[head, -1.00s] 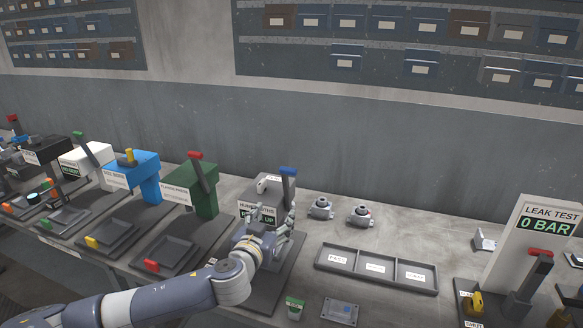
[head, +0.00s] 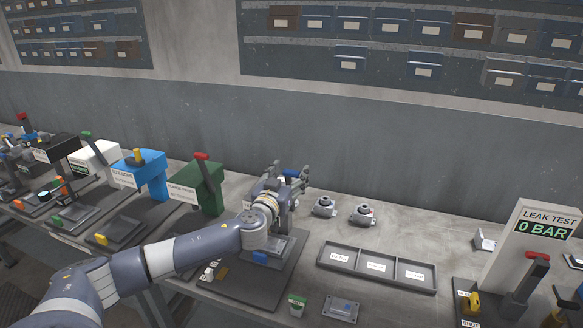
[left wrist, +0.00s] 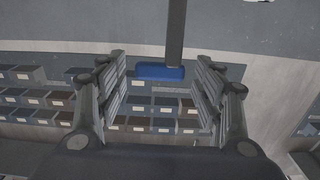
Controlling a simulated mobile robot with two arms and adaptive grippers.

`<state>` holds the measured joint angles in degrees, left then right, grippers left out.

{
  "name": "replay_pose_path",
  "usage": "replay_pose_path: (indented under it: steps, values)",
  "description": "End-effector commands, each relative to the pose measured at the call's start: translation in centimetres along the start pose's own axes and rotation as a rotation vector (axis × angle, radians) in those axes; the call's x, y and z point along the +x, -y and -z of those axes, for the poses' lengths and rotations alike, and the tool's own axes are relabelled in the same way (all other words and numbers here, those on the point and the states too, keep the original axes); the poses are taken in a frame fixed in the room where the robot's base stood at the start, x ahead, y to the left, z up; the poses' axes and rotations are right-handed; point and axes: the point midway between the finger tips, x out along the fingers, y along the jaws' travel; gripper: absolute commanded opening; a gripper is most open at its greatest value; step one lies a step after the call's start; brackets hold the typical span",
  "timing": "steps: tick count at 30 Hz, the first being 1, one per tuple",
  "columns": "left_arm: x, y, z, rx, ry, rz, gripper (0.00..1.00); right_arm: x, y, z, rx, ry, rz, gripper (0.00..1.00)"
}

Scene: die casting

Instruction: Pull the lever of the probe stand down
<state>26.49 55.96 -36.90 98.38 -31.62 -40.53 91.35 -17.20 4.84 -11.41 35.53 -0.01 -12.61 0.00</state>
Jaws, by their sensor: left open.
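The probe stand shows its dark base plate (head: 245,291) on the bench in the head view; its grey body and display are mostly hidden behind my left arm. The blue lever handle (head: 289,173) sits high on the stand, between the fingers of my left gripper (head: 290,168). In the left wrist view, the blue handle (left wrist: 160,71) hangs on a dark bar in the gap between both open fingers (left wrist: 162,88). I cannot tell whether a finger touches it. My right gripper is not in view.
Stands with green (head: 205,185), blue (head: 150,170) and white (head: 96,158) bodies line the bench at left. Right of the probe stand are two metal parts (head: 324,207) (head: 363,214), a three-compartment tray (head: 378,284) and a leak test station (head: 520,250).

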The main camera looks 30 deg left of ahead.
Motion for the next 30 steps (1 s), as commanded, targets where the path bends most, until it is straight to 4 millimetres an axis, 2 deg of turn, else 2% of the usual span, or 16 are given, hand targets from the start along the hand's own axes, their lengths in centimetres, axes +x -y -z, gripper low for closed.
replay_pose_path:
  steps: [6, 16, 17, 24, 25, 30]
  values:
    - [1.4, -0.1, 0.1, -0.001, 0.000, -0.001, 0.62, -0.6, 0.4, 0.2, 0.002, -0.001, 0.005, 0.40]
    - [1.6, 0.0, -0.1, 0.000, 0.001, 0.000, 0.62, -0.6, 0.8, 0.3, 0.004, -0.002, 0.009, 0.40]
    - [1.6, 0.0, -0.1, 0.000, 0.001, 0.000, 0.57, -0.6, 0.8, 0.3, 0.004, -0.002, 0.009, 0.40]
    - [1.6, 0.0, -0.1, 0.000, 0.001, 0.000, 0.03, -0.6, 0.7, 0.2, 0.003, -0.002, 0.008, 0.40]
    - [1.6, 0.0, -0.1, 0.000, 0.001, 0.000, 0.00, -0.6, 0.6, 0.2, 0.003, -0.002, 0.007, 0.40]
    - [1.7, -0.1, -0.2, 0.000, -0.003, 0.000, 0.00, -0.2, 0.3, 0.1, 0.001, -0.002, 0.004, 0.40]
